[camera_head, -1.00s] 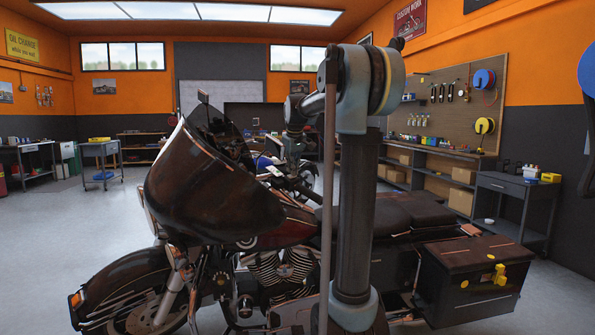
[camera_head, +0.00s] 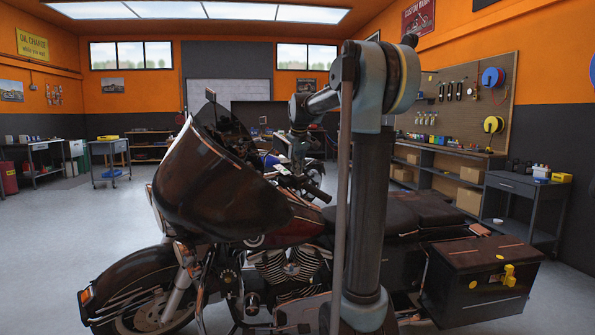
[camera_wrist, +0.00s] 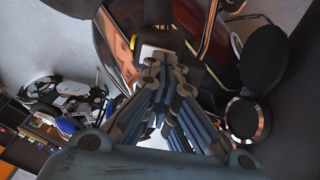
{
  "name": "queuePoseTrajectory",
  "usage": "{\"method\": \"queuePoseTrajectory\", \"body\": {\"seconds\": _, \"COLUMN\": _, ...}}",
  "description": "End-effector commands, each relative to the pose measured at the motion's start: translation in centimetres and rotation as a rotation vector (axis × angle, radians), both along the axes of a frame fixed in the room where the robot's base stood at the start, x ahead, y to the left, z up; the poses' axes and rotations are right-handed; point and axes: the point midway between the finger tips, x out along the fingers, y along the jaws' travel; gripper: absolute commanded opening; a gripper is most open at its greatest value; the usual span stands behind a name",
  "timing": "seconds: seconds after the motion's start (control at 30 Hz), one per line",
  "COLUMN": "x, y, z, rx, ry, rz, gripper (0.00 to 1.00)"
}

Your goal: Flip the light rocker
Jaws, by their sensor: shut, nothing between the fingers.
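The dark red and black motorcycle (camera_head: 290,235) stands side-on in front of me in the head view. Its handlebar (camera_head: 312,188) lies behind the windshield. My gripper (camera_wrist: 163,62) is shut and empty in the wrist view, with its fingertips at a small pale block (camera_wrist: 148,51) among the dark parts of the motorcycle. I cannot tell whether they touch it. The light rocker cannot be made out in either view. In the head view my arm reaches down towards the handlebar, and the fingertips there are too small to tell.
The dark windshield (camera_head: 215,165) stands left of my arm. A round chrome-rimmed part (camera_wrist: 243,118) and a dark round part (camera_wrist: 264,55) lie right of the fingers in the wrist view. The black seat (camera_head: 420,208) and side case (camera_head: 480,280) are at the right.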

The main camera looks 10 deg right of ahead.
Motion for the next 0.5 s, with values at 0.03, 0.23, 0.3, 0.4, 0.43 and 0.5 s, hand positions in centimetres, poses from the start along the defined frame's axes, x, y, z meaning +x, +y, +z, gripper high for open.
{"method": "queuePoseTrajectory", "body": {"seconds": 0.03, "x": 0.0, "y": 0.0, "z": 0.0, "rx": 0.0, "ry": 0.0, "rz": 0.0, "gripper": 0.0}}
{"method": "queuePoseTrajectory", "body": {"seconds": 0.23, "x": -0.2, "y": -0.1, "z": 0.8, "rx": 0.0, "ry": 0.0, "rz": 0.0, "gripper": 0.0}}
{"method": "queuePoseTrajectory", "body": {"seconds": 0.3, "x": -0.4, "y": -0.2, "z": 1.7, "rx": 0.0, "ry": 0.0, "rz": 0.001, "gripper": 0.0}}
{"method": "queuePoseTrajectory", "body": {"seconds": 0.4, "x": -0.7, "y": -0.5, "z": 3.3, "rx": 0.0, "ry": 0.001, "rz": 0.001, "gripper": 0.0}}
{"method": "queuePoseTrajectory", "body": {"seconds": 0.43, "x": -0.8, "y": -0.6, "z": 3.8, "rx": 0.0, "ry": 0.001, "rz": 0.001, "gripper": 0.0}}
{"method": "queuePoseTrajectory", "body": {"seconds": 0.5, "x": -1.3, "y": -0.8, "z": 5.2, "rx": -0.001, "ry": 0.001, "rz": 0.0, "gripper": 0.0}}
